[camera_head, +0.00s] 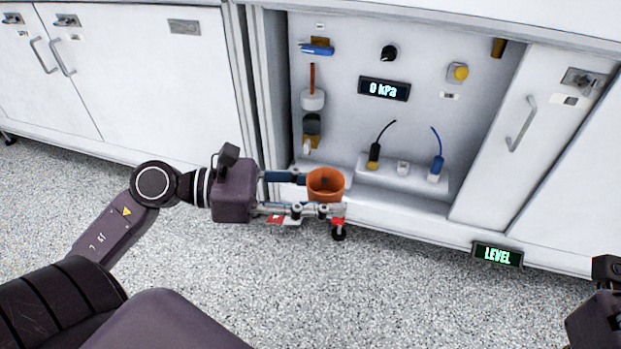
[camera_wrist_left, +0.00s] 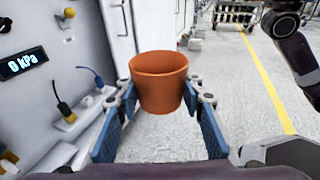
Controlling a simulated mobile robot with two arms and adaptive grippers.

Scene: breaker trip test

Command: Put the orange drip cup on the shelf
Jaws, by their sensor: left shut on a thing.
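The orange drip cup (camera_head: 326,181) is upright in my left gripper (camera_head: 322,195), in front of the open cabinet bay. The left wrist view shows the cup (camera_wrist_left: 159,78) between the two blue-padded fingers (camera_wrist_left: 160,96), which are shut on it. A white ledge (camera_head: 408,186) runs along the bottom of the bay, behind and to the right of the cup. I cannot tell whether this ledge is the shelf. Part of my right gripper's body (camera_head: 598,315) shows at the right edge; its fingers are out of the picture.
Yellow (camera_head: 374,163) and blue (camera_head: 437,166) cabled plugs stand on the ledge. Above are a "0 kPa" display (camera_head: 384,88), a black knob (camera_head: 389,53) and a yellow button (camera_head: 458,72). A "LEVEL" display (camera_head: 497,254) is at lower right.

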